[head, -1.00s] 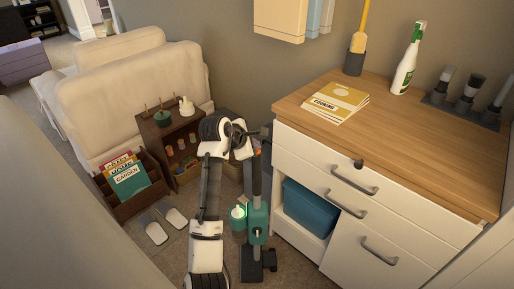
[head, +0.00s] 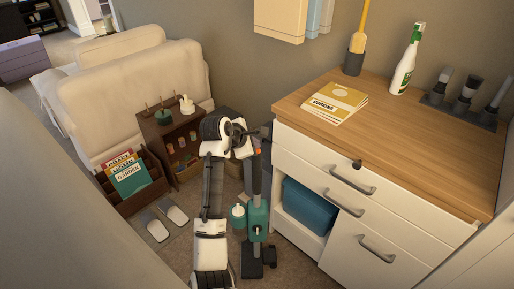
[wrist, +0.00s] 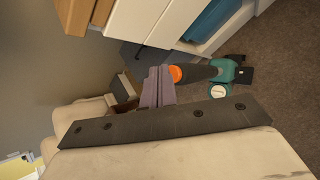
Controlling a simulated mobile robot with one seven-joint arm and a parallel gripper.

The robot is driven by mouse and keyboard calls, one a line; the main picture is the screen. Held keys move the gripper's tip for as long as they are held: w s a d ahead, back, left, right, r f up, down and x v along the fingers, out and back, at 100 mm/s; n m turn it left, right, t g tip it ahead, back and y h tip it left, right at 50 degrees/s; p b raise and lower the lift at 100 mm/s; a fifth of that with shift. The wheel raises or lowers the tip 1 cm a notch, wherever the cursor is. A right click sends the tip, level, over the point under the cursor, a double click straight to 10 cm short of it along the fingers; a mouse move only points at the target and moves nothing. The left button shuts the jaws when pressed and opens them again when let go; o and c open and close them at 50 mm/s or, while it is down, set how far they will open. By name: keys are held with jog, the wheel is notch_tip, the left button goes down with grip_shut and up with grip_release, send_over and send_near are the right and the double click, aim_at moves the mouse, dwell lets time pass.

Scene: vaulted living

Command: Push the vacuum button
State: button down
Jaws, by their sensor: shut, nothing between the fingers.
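The vacuum is a teal and dark grey upright stick cleaner. Its teal body (head: 258,218) stands on the floor left of the white cabinet, and it also shows in the wrist view (wrist: 225,72). An orange part, which may be the button (wrist: 176,74), sits on the end of its dark tube; a bit of orange (head: 258,151) shows in the head view. My gripper (wrist: 166,84) is shut and empty, its purple-grey fingers right beside the orange part. I cannot tell whether they touch. My arm hides the fingertips in the head view.
The white cabinet (head: 300,160) with a wooden top stands close on the right. A cream sofa (head: 130,95), a small wooden shelf (head: 165,135), a magazine box (head: 128,200) and slippers (head: 156,229) are on the left. A teal and white container (head: 238,215) is beside the vacuum.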

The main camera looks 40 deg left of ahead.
notch_tip(320, 180, up, 6)
jog(key=p, duration=0.8)
dwell(1.5)
